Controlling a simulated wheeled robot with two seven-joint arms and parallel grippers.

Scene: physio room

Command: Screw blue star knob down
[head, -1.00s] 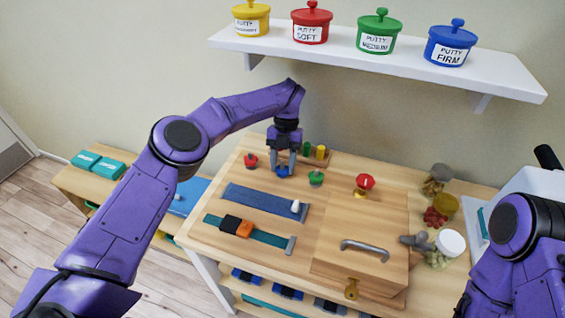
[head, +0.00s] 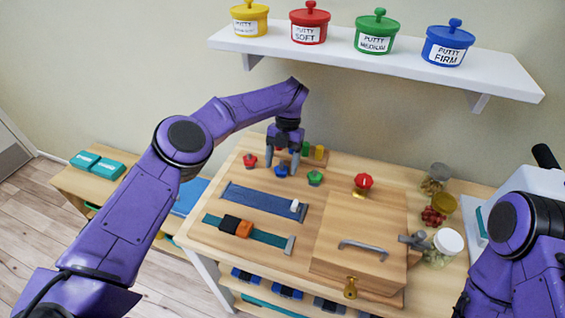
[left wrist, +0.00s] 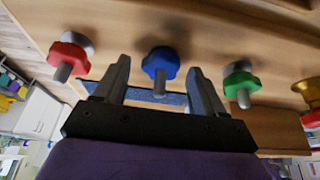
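The blue star knob (head: 281,170) stands on the wooden board between a red star knob (head: 250,160) and a green star knob (head: 315,178). My left gripper (head: 282,168) is above it, pointing down, with its fingers apart. In the left wrist view the blue knob (left wrist: 160,64) shows between and beyond the open fingertips (left wrist: 158,75), with a gap on either side, and a grey stem end points toward the camera. The red knob (left wrist: 69,54) and green knob (left wrist: 240,83) lie outside the fingers.
The board (head: 215,235) also carries a blue slider track (head: 255,200), a teal strap strip (head: 268,238) and a wooden box with a grey handle (head: 363,250). Coloured pegs (head: 319,152) stand close behind the left gripper. Jars (head: 447,243) stand at the right.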

